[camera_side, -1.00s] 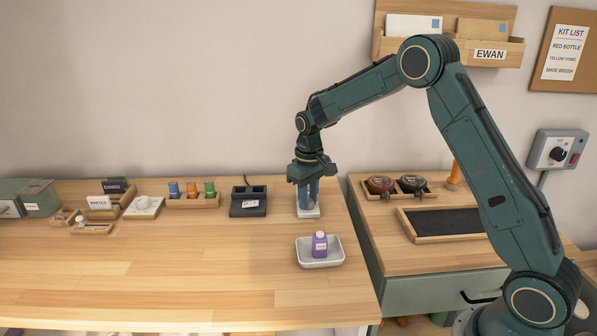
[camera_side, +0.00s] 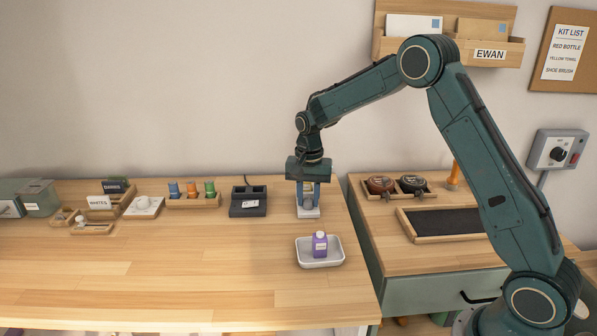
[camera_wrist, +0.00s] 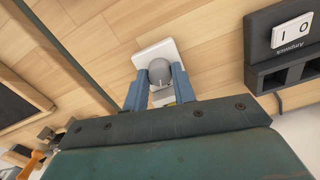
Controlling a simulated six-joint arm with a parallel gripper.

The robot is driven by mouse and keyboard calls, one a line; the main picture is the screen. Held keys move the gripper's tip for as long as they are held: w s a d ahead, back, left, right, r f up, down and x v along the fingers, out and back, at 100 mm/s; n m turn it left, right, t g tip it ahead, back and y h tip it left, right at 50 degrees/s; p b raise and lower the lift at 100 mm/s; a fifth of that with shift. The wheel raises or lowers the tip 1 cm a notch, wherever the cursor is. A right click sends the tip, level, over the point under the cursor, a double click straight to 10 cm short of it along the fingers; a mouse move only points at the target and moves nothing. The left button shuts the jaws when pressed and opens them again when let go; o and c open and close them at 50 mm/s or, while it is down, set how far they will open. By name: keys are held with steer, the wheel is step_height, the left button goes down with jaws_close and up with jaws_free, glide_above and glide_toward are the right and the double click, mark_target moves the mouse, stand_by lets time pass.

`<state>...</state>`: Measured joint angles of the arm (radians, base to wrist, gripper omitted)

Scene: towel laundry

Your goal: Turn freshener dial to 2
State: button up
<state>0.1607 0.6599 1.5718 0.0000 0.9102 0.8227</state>
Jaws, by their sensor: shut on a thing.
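The freshener stands near the back right of the wooden bench. In the side view its white base (camera_side: 307,212) shows below my gripper (camera_side: 308,198). In the wrist view a rounded grey dial (camera_wrist: 160,72) sits over the white square base (camera_wrist: 150,52). My gripper (camera_wrist: 160,85) points down, its blue fingers on either side of the dial, shut on it. No dial numbers or pointer can be read, so the setting cannot be told.
A black dock (camera_side: 248,203) stands just left; it also shows in the wrist view (camera_wrist: 285,50). A grey tray (camera_side: 320,260) with a purple bottle (camera_side: 320,244) sits in front. The bench's right edge is close. Clear bench lies front left.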

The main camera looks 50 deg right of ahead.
mark_target(308, 200)
steer(key=m, duration=0.4)
steer(key=shift+m, duration=0.3)
steer(key=m, duration=0.3)
steer(key=shift+m, duration=0.3)
steer(key=o, duration=0.7)
steer(key=shift+r, duration=0.15)
step_height(308, 200, up, 14)
stand_by(0.4)
stand_by(0.3)
